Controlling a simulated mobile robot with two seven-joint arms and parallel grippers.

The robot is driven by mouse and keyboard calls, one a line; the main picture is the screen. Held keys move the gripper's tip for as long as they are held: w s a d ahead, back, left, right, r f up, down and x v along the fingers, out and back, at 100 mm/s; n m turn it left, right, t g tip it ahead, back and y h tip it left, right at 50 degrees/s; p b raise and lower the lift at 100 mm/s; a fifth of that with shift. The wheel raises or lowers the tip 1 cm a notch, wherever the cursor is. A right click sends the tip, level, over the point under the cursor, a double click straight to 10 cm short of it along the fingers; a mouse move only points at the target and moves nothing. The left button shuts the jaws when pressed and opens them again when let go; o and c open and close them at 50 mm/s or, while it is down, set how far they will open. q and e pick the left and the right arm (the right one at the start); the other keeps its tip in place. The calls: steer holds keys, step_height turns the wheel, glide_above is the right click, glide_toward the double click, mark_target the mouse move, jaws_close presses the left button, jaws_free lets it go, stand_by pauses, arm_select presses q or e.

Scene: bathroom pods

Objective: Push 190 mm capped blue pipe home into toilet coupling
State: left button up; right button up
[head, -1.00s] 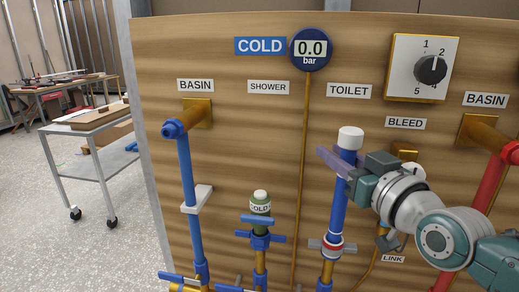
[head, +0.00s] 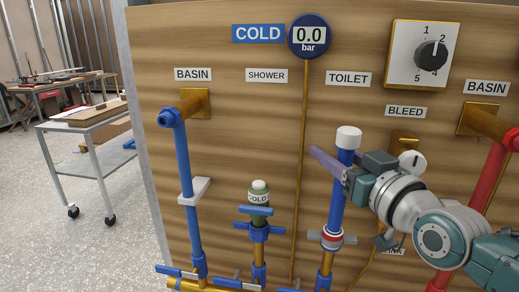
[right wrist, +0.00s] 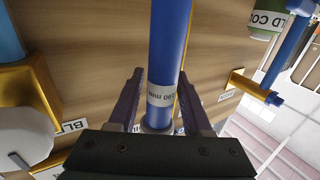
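The blue pipe (head: 336,207) with a white cap (head: 348,138) stands nearly upright below the TOILET label, leaning slightly. Its lower end meets the toilet coupling (head: 332,238), which has white and red rings with a grey lever. How deep the pipe sits inside is hidden. My right gripper (head: 337,167) has its purple fingers around the pipe just below the cap. In the right wrist view the fingers flank the blue pipe (right wrist: 168,45) closely, beside its white 190 mm label (right wrist: 160,96). My left gripper is out of view.
The gauge (head: 309,36) reads 0.0 bar. A red pipe (head: 493,172) is at right, near my arm. A bleed knob (head: 412,160) sits close beside my right gripper.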

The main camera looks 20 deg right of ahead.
steer(key=shift+o, duration=0.9)
steer(key=shift+s, duration=0.15)
steer(key=s, duration=0.9)
steer(key=shift+s+a, duration=0.1)
steer(key=shift+s, duration=0.25)
